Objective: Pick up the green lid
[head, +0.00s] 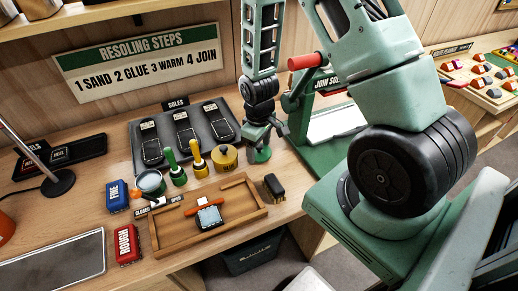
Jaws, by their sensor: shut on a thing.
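The green lid (262,155) is a small round disc at the right side of the bench top, under my gripper (261,141). My gripper points down and its dark fingers are shut on the upper part of the lid. I cannot tell whether the lid rests on the bench or hangs just above it. The fingers hide part of its top.
A black brush (274,187) and a wooden tray (257,185) lie in front. The soles tray (140,170) and green press (318,150) are close by.

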